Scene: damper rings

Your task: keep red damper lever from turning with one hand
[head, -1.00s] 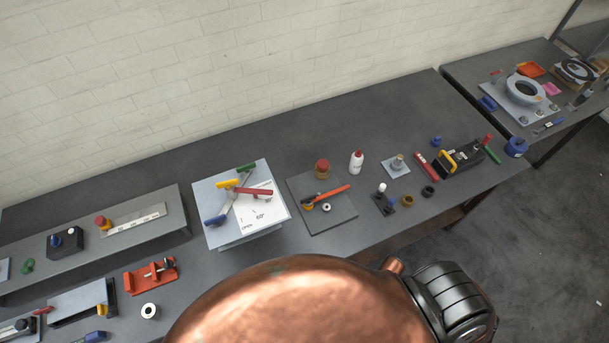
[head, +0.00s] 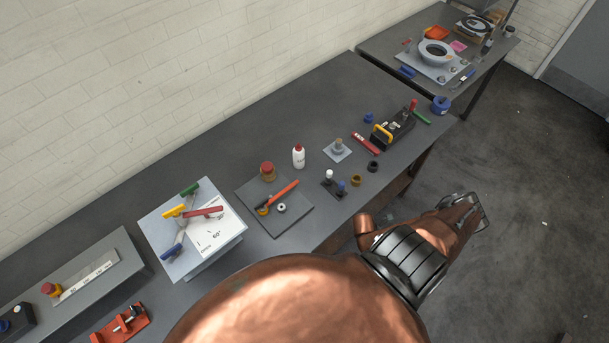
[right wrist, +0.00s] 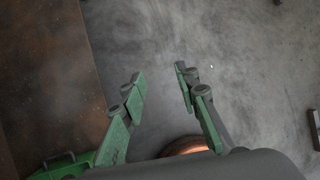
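The red damper lever (head: 205,212) is one of several coloured levers on a white board with printed angle marks (head: 226,232), at the left centre of the head view. A yellow lever (head: 173,211), a green lever (head: 190,189) and a blue lever (head: 172,251) sit around it. No gripper touches the red lever. My right gripper (right wrist: 160,86) shows in the right wrist view with its green and dark fingers apart, empty, above the grey floor. My left gripper is in neither view.
The long dark bench holds a grey plate with a red-orange handle (head: 284,192), a white bottle (head: 298,157) and a black box with a yellow handle (head: 392,129). A second table (head: 400,40) stands beyond its far end. Open floor lies to the right.

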